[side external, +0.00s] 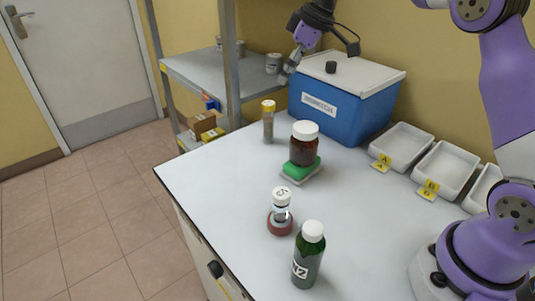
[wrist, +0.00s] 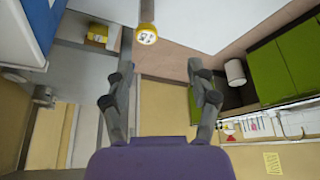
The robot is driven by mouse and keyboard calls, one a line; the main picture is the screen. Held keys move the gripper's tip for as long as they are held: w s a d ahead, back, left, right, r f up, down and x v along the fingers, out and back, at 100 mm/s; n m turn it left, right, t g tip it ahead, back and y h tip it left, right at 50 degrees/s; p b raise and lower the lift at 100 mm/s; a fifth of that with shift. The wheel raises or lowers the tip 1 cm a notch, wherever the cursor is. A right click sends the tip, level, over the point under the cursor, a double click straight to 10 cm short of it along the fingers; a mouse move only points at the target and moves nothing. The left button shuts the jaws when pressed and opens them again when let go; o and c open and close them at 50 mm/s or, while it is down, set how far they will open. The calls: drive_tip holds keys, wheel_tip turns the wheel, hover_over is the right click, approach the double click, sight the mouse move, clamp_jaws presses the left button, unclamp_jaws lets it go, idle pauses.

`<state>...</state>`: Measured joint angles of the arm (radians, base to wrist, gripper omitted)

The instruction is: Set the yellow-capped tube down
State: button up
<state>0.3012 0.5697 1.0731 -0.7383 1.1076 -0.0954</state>
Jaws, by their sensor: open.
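The yellow-capped tube (side external: 268,127) stands upright on the white table near its back left edge, in front of the blue box. Its contents look brownish. In the wrist view its yellow cap (wrist: 146,37) shows at the top, beyond my fingertips and slightly left of their middle. My gripper (side external: 312,66) is raised near the blue box, above and to the right of the tube. In the wrist view my gripper (wrist: 160,68) has its fingers spread apart with nothing between them. The tube is clear of both fingers.
A blue box (side external: 335,112) with a white lid stands behind. A brown bottle (side external: 304,150) sits on a green-topped base. A white-capped vial (side external: 282,203) and a green bottle (side external: 308,262) stand in front. White trays (side external: 402,146) line the right. The table's left part is clear.

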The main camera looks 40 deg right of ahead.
drive_tip(key=s+a+r+m, duration=0.2)
drive_tip(key=s+a+r, duration=0.2)
drive_tip(key=s, duration=0.2)
drive_tip(key=s+f+m+h, duration=0.1)
drive_tip(key=s+f+m, duration=0.1)
drive_tip(key=s, duration=0.7)
drive_tip(key=s+f+m+t+h, duration=0.1)
drive_tip(key=s+f+m, duration=0.1)
drive_tip(key=s, duration=0.7)
drive_tip(key=shift+f, duration=0.8)
